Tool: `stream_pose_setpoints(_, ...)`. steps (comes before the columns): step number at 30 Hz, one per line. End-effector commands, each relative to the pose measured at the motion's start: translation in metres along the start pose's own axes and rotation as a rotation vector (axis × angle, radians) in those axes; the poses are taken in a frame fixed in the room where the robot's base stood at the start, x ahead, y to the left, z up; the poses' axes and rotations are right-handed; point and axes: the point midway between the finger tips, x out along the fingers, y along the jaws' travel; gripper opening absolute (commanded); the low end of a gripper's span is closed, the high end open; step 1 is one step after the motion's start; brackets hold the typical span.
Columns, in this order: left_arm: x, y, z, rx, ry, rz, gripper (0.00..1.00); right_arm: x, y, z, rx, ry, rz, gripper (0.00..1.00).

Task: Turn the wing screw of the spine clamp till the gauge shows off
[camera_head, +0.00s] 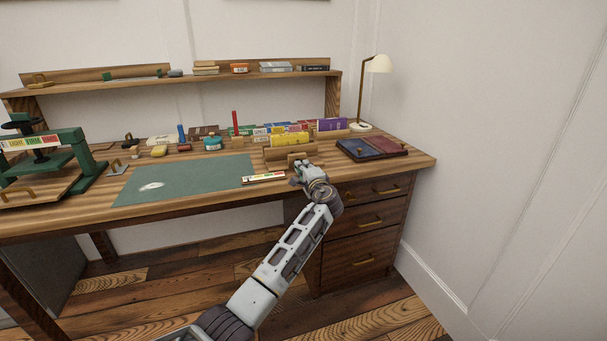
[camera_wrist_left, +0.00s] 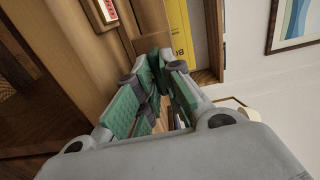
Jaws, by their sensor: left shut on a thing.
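The spine clamp (camera_head: 287,152) is a wooden press near the desk's front edge, right of the green mat, with a yellow book (camera_head: 290,139) standing at its back. The book also shows in the wrist view (camera_wrist_left: 181,40). The gauge (camera_head: 263,178) is a small pale strip with coloured bands, lying left of my gripper; its reading is too small to tell. Part of it shows in the wrist view (camera_wrist_left: 108,12). My left gripper (camera_head: 301,170) is shut at the clamp's front, its green pads (camera_wrist_left: 155,75) close together. The wing screw is hidden between the fingers. My right gripper is not in view.
A green cutting mat (camera_head: 190,180) lies to the left, and a green press (camera_head: 65,155) stands at the far left. A dark red and blue tray (camera_head: 372,148) and a lamp (camera_head: 378,64) are to the right. Several upright books stand behind the clamp.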

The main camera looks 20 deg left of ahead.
Motion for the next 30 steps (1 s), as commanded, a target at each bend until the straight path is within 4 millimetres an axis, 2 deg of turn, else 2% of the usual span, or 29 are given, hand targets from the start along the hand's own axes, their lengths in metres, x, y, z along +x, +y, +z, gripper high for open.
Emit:
stream_pose_setpoints(1, -0.001, 0.006, 0.000, -0.046, -0.001, 0.005, 0.00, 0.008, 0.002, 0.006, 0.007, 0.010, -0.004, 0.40)
stream_pose_setpoints(18, -0.001, 0.006, 0.000, -0.583, -0.003, 0.007, 0.00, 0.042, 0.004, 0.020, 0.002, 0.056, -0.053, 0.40)
stream_pose_setpoints(30, -0.001, 0.004, 0.001, -0.843, -0.005, 0.006, 0.00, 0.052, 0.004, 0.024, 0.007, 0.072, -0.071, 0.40)
